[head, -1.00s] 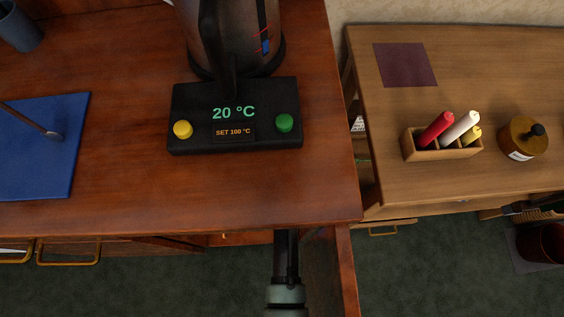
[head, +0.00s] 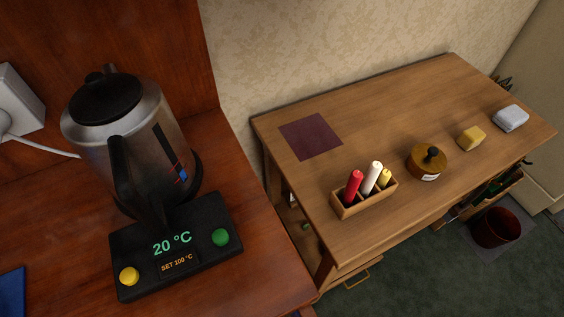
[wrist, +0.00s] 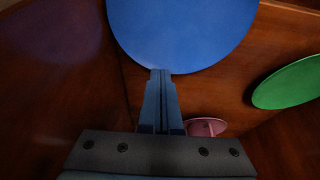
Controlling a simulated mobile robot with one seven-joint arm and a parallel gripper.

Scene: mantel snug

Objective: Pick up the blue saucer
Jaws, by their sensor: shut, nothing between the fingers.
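In the wrist view a round blue saucer (wrist: 182,30) fills the top middle, cut off by the frame's upper edge. My gripper (wrist: 160,75) is shut and empty, its fingertips at the saucer's lower edge in the picture. I cannot tell whether they touch it. The surroundings are dark reddish wood, like the inside of a piece of furniture. Neither the blue saucer nor my gripper shows in the head view.
A green disc (wrist: 288,83) lies to the right and a pink dish (wrist: 205,127) below it. The head view shows a kettle (head: 135,140) above a control box (head: 175,250), and a side table (head: 400,110) with a candle box (head: 364,195) and a brown jar (head: 427,163).

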